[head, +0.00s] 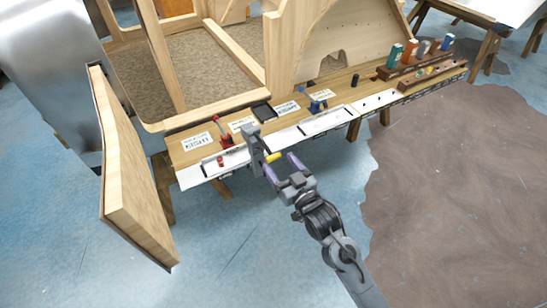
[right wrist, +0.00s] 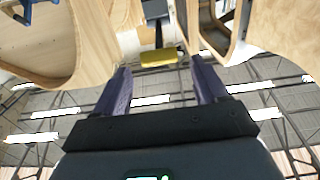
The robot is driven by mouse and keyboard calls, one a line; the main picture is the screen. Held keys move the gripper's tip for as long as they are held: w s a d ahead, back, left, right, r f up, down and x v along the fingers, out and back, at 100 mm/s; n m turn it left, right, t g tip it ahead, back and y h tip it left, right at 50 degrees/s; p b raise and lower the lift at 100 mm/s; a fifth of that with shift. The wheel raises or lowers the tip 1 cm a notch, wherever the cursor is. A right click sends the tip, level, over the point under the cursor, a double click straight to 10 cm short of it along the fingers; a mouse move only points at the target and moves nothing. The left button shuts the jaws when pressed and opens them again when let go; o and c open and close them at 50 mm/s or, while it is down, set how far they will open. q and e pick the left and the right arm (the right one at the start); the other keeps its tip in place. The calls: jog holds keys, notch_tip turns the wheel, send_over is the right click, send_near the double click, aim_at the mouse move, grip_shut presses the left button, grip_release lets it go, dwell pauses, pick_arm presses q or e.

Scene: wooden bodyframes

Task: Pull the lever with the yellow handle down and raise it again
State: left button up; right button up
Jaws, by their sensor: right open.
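The lever's yellow handle (head: 273,157) sticks out at the front edge of the wooden bench, on a dark grey lever arm (head: 252,139). My right gripper (head: 279,164) is open in front of it, with its two purple fingers pointing toward the bench. In the right wrist view the yellow handle (right wrist: 159,57) lies just past the fingertips, centred in the gap between the fingers (right wrist: 160,70). The fingers look empty and do not close on the handle. Whether they touch it cannot be told. My left gripper is not in view.
The bench top (head: 190,133) carries a red clamp (head: 224,133), a blue clamp (head: 317,103), labels and a rack of coloured-handled tools (head: 410,57). A wooden bodyframe (head: 150,50) stands behind. A wooden panel (head: 130,170) stands at left. The floor at front is clear.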

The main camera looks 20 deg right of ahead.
aim_at(275, 158)
jog(key=shift+w+a+b, duration=0.2)
jog(key=shift+w, duration=0.95)
jog(key=shift+w+a+b, duration=0.15)
jog(key=shift+w+b, duration=0.05)
jog(key=shift+w, duration=0.9)
